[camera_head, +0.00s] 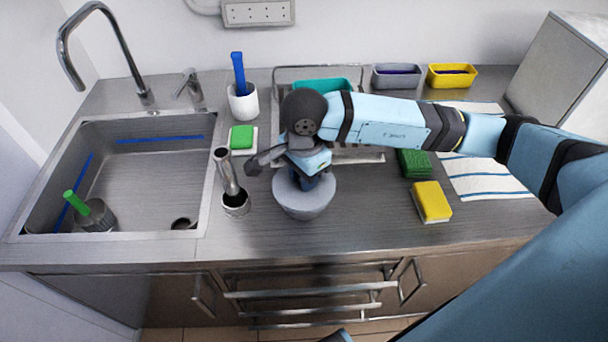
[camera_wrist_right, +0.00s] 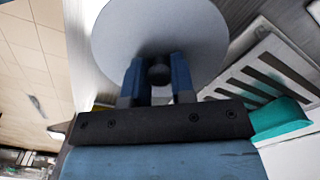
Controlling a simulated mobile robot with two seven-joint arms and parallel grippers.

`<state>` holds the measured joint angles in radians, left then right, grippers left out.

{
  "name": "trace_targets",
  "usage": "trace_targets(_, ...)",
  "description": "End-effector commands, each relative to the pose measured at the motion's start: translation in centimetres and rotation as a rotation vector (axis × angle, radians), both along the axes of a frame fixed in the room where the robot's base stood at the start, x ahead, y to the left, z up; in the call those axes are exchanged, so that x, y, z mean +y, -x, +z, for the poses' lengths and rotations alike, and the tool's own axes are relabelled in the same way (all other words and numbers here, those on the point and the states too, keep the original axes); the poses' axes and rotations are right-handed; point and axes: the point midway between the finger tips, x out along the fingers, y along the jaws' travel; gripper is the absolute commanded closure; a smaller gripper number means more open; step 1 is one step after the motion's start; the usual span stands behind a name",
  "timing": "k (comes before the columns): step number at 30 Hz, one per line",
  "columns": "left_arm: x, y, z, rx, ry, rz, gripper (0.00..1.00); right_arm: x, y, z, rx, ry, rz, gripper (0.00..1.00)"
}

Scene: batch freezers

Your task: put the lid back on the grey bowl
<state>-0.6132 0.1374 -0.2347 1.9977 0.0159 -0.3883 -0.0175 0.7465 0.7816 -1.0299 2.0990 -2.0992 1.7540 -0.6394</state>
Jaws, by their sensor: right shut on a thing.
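The grey bowl (camera_head: 304,212) stands on the steel counter, right of the sink. The round grey lid (camera_head: 325,188) is at the bowl's rim; I cannot tell whether it touches or hovers slightly above. My right gripper (camera_head: 308,178) points down over the bowl, shut on the lid's knob. In the right wrist view the lid (camera_wrist_right: 160,30) is a plain grey disc, with its dark knob between the blue fingers of the gripper (camera_wrist_right: 159,75). The lid hides the bowl there. My left gripper is not in view.
A steel cup with a tool (camera_head: 235,205) stands close left of the bowl. Behind are a green sponge (camera_head: 242,137), a white cup with a blue brush (camera_head: 243,103) and a dish rack (camera_head: 370,155). A yellow sponge (camera_head: 431,202) lies to the right. The counter front is clear.

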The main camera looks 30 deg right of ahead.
Motion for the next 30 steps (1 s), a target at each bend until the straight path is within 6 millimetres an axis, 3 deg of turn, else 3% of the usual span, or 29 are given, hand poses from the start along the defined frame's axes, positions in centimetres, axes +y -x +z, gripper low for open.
trace_targets(30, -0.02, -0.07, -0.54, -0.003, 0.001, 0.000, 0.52, 0.00, -0.01, 0.04, 0.000, 0.000, 0.000, 0.99)
